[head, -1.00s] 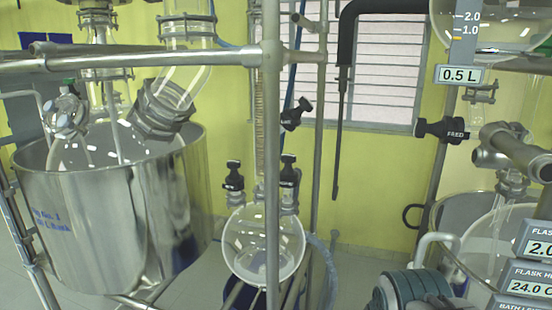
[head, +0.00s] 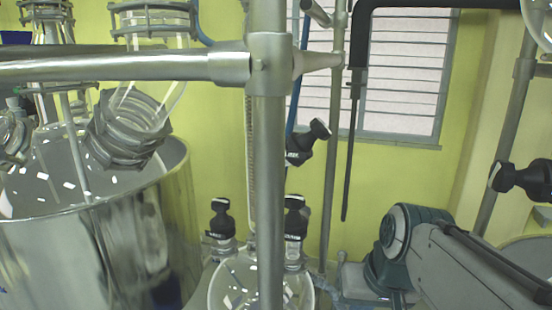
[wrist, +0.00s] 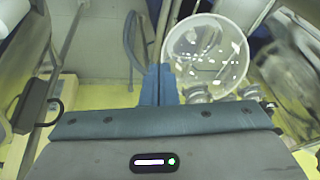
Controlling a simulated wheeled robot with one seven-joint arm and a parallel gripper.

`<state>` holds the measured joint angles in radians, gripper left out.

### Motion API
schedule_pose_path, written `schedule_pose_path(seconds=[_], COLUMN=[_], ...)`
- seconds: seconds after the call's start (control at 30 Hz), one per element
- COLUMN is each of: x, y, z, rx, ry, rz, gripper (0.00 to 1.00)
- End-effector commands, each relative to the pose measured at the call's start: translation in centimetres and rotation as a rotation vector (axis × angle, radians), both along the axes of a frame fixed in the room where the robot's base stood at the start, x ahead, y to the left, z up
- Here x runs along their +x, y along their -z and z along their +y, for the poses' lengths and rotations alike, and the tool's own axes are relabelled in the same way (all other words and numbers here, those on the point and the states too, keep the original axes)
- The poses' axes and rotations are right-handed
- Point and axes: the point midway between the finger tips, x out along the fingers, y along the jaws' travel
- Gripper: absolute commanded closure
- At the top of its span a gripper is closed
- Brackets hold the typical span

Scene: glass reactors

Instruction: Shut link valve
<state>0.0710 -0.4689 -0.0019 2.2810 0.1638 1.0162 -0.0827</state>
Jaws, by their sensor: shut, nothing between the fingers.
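Several black-handled valves show in the head view. One valve (head: 306,143) sits at mid-height just right of the front upright pole, its handle tilted; its small label is too blurred to read surely. Two more, a left valve (head: 221,218) and a right valve (head: 295,216), stand upright on the necks of the round glass flask (head: 232,283). My gripper (wrist: 160,84) shows in the wrist view, shut and empty, with the round flask (wrist: 207,55) beyond it to the right. The gripper's fingertips cannot be made out in the head view, where my arm is at lower right.
A metal frame with an upright pole (head: 269,180) and a crossbar (head: 120,66) stands in front of the valves. A large steel vessel (head: 130,240) fills the lower left. Another black valve (head: 525,180) is at the right edge. A dark hanging rod (head: 351,140) is before the window.

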Motion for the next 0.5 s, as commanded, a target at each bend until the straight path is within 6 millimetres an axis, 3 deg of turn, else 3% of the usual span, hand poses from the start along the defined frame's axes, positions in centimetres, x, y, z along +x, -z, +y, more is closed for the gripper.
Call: schedule_pose_path(seconds=[0.03,0.1,0.5], x=[1.7,3.8,14.7], y=[-2.4,-5.2,-20.6], z=[0.0,0.1,-1.3], rx=[0.042,0.105,0.435], ry=[0.01,0.014,-0.092], rz=[-0.002,-0.009,-0.139], gripper=[1.0,1.0,1.0])
